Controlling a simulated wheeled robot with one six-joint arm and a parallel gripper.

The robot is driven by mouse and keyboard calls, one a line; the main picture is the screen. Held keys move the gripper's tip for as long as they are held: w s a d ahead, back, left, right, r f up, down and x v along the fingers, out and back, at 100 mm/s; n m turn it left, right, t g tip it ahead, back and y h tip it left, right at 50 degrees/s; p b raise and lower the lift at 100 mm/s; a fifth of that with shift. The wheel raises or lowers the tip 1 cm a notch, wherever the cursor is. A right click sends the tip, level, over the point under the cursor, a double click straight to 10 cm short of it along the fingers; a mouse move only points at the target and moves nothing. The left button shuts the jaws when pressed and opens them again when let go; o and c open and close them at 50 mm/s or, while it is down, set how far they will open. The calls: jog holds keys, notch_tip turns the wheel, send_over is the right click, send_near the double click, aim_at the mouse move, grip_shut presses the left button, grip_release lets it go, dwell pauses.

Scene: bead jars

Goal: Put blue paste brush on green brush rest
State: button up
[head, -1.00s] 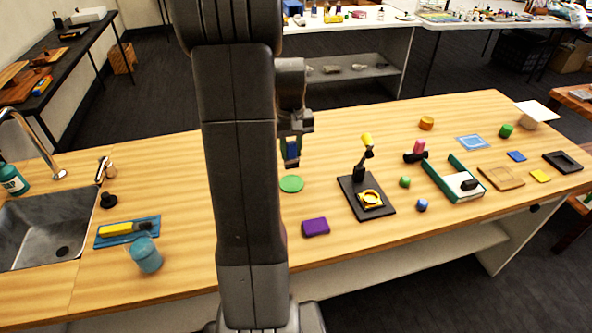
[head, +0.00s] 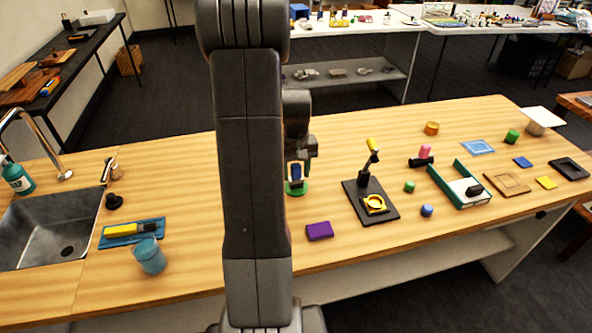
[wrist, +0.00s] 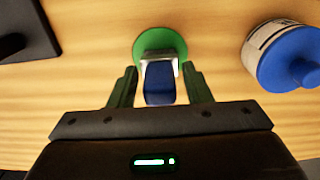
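The blue paste brush (wrist: 160,88) shows in the wrist view as a blue block with a silvery band at its far end. It is between the two fingers of my gripper (wrist: 159,72), with a narrow gap on each side, so the gripper looks open around it. In the head view the brush (head: 296,171) is low at my gripper (head: 297,176), partly covered by it. The round green brush rest (head: 295,188) lies on the table right below; it also shows in the wrist view (wrist: 160,39), overlapped by the silvery band. I cannot tell whether the brush touches it.
A blue-topped jar with a pale label (wrist: 287,55) stands right of the rest in the wrist view. In the head view a purple block (head: 320,231) and a black stand (head: 386,216) are to the right. A sink (head: 45,230) is at the far left.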

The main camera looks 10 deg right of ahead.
aim_at(296, 165)
jog(key=shift+r, duration=0.15)
notch_tip(296, 165, up, 12)
dwell(0.6)
notch_tip(296, 165, down, 12)
jog(key=shift+f, duration=0.25)
notch_tip(296, 165, up, 2)
jog(key=shift+w+r, duration=0.1)
jog(key=shift+r, duration=0.55)
jog(key=shift+f, duration=0.1)
